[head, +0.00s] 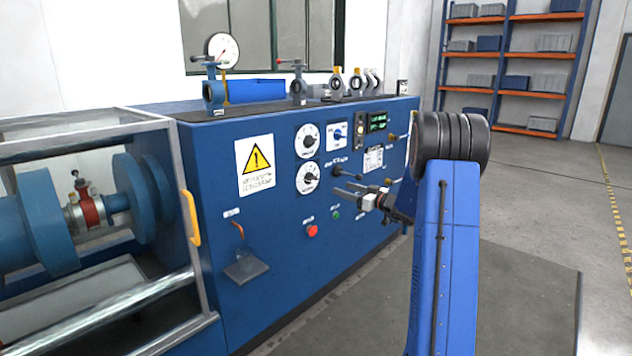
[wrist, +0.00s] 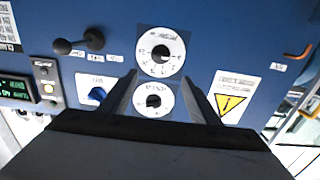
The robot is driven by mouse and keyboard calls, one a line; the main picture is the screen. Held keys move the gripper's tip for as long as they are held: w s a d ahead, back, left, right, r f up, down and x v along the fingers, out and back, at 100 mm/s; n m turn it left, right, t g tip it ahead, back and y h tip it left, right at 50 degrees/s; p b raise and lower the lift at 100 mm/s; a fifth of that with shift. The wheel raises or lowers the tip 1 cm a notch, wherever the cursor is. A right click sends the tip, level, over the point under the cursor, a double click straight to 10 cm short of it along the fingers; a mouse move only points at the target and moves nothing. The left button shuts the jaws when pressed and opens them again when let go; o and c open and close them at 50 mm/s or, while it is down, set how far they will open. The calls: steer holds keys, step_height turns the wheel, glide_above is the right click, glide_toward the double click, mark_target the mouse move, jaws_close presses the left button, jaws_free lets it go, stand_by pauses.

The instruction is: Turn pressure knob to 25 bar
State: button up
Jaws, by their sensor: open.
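Two round white dials with black knobs sit one above the other on the blue panel, the upper dial (head: 307,139) and the lower dial (head: 308,178). The wrist view is turned over, so the lower dial (wrist: 161,51) shows above the upper one (wrist: 153,101). I cannot read which dial is pressure or its setting. My gripper (head: 343,192) is open and empty in front of the panel, right of and slightly below the lower dial in the head view. In the wrist view my fingers (wrist: 158,82) spread around the line of the dials, apart from both knobs.
A black lever (head: 346,173) sticks out of the panel beside the dials. A blue switch (head: 337,135), green display (head: 377,122), warning sign (head: 256,164), red button (head: 312,231) and green button (head: 336,214) share the panel. A bent handle (head: 238,229) is at lower left.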

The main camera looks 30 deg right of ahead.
mark_target(315, 179)
steer(key=x, duration=1.6)
steer(key=shift+f, duration=0.1)
steer(key=c, duration=1.1)
